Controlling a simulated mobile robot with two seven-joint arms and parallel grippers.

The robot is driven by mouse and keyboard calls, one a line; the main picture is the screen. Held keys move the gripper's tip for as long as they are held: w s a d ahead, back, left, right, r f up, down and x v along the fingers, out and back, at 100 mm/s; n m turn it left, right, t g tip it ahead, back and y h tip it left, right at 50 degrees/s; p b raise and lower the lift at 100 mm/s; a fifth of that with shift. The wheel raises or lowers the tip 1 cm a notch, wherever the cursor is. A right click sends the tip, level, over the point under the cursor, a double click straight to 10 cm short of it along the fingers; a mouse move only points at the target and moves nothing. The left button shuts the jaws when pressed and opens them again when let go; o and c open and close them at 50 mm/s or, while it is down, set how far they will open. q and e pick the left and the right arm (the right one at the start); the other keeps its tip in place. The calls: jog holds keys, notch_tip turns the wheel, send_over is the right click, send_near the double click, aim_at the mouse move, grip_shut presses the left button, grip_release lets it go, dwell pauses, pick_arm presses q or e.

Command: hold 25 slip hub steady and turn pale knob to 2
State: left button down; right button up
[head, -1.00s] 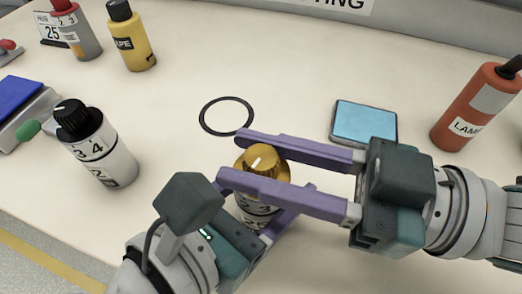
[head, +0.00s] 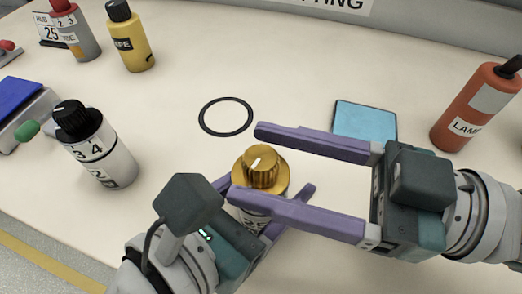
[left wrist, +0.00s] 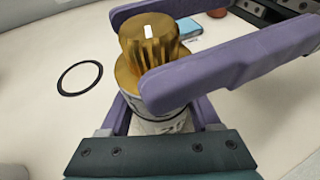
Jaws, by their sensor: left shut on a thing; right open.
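A white hub (head: 249,217) with number marks stands upright near the table's front, topped by a gold-coloured ribbed knob (head: 262,166) with a white pointer line. The line slants towards the upper right in the head view. My left gripper (head: 264,198) is shut on the hub's body, below the knob. My right gripper (head: 247,162) is open, one finger beyond the knob and one on its near side. In the left wrist view the knob (left wrist: 148,45) shows between the right fingers. The near finger hides part of the hub's scale, so I cannot read the setting.
A white hub with a black knob (head: 100,150) stands at left. At the back left are a red-topped grey hub (head: 80,38) by a "HUB 25" card (head: 50,33) and a yellow bottle (head: 130,40). A black ring (head: 204,128), blue pad (head: 365,118) and orange bottle (head: 478,105) lie around.

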jog(key=v, duration=1)
jog(key=shift+s+d, duration=0.15)
jog(key=shift+d, duration=0.1)
pick_arm(q)
grip_release()
jog(key=shift+a, duration=0.1)
